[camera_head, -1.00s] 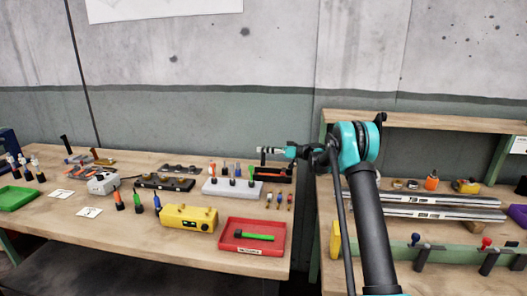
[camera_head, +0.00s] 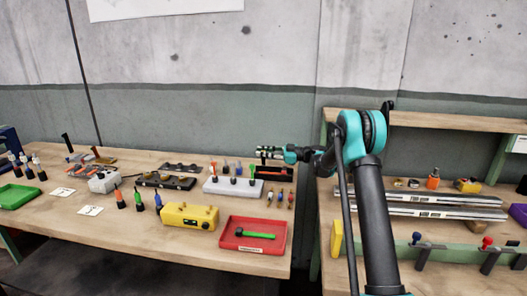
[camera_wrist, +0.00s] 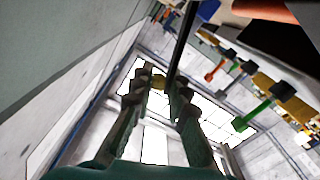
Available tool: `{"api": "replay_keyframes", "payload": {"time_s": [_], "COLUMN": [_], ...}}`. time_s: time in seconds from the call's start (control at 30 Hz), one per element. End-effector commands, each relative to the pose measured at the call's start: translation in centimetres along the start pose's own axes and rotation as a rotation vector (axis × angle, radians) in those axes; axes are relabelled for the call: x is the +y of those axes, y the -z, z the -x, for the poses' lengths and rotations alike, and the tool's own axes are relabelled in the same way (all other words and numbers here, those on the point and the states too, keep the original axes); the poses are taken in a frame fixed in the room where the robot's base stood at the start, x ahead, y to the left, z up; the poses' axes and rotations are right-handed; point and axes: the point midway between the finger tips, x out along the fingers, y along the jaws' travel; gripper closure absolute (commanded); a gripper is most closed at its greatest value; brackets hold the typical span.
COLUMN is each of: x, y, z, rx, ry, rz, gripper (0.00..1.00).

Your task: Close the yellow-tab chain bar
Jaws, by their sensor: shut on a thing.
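My gripper (camera_head: 262,152) is over the back right of the left bench, just above a black rack (camera_head: 272,174). In the wrist view my gripper (camera_wrist: 163,88) has its fingertips closed around a thin dark bar (camera_wrist: 181,42) that runs up to the top of the picture.
A white rack (camera_head: 233,187) with coloured tools stands left of my gripper. A yellow box (camera_head: 190,217) and a red tray (camera_head: 252,234) holding a green-handled tool are at the front. The wall is close behind. A second bench with metal rails (camera_head: 430,210) is at right.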

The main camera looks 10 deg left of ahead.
Motion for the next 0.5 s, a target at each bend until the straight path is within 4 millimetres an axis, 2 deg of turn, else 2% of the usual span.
{"api": "replay_keyframes", "payload": {"time_s": [0.2, 0.5], "x": [-1.4, -2.7], "y": [0.0, -0.2], "z": [0.2, 0.2], "rx": [-0.002, -0.002], "ry": [-0.004, -0.004], "rz": [0.181, 0.351], "gripper": [1.00, 1.00]}}
